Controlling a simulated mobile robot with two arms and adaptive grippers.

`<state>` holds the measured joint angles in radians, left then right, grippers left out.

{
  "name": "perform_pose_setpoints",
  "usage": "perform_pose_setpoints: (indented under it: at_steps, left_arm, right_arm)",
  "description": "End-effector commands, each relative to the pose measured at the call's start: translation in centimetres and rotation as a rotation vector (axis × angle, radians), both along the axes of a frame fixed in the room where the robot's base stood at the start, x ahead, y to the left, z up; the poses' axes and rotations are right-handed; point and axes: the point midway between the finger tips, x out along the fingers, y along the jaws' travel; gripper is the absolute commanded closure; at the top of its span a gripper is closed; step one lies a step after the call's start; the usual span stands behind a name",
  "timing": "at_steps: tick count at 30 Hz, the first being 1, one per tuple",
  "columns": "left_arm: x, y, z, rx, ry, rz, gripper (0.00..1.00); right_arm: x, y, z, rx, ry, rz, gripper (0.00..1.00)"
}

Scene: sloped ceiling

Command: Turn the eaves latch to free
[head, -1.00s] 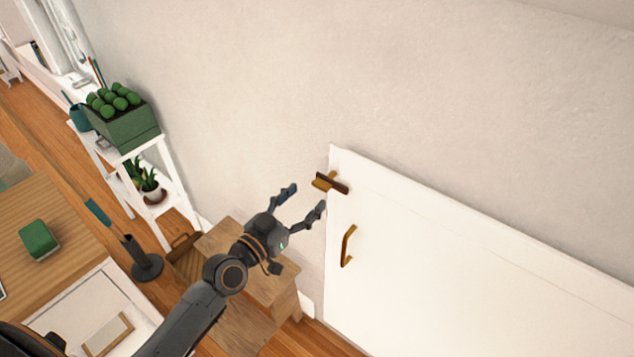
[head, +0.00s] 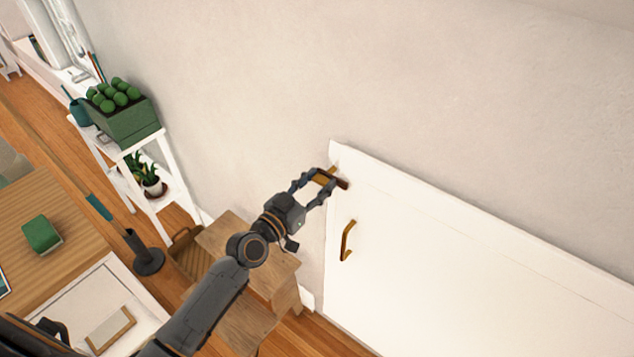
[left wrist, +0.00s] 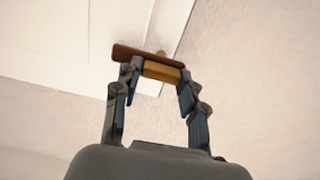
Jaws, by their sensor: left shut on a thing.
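The eaves latch (head: 341,183) is a small brass and dark brown piece at the upper left corner of the white eaves door (head: 450,270). My left gripper (head: 323,179) reaches it from the lower left, with its fingers on either side of the brass part, and is shut on it. In the left wrist view the latch (left wrist: 162,70) shows its brass body between the fingertips of my left gripper (left wrist: 160,78), with the brown bar beyond. A brass handle (head: 347,241) is on the door below the latch. My right gripper is not in view.
A wooden step stool (head: 228,240) stands under my left arm, beside the door. A white shelf (head: 160,150) with a green planter box (head: 128,125) stands at the left wall. A wooden table (head: 70,215) with a green box (head: 41,234) is at the left. The wall above the door is bare.

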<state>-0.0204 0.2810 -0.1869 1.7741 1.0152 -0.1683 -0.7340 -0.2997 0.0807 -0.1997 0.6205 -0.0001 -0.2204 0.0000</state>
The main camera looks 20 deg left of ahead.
Motion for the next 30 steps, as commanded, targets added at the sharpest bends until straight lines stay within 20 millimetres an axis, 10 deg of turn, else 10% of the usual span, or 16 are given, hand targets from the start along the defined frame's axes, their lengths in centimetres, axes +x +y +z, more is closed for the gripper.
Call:
perform_pose_setpoints:
  at_steps: [30]
  left_arm:
    - [0.10, 0.24, -0.05, -0.567, 0.205, 0.000, 0.90]
  right_arm:
    - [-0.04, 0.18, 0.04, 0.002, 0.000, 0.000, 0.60]
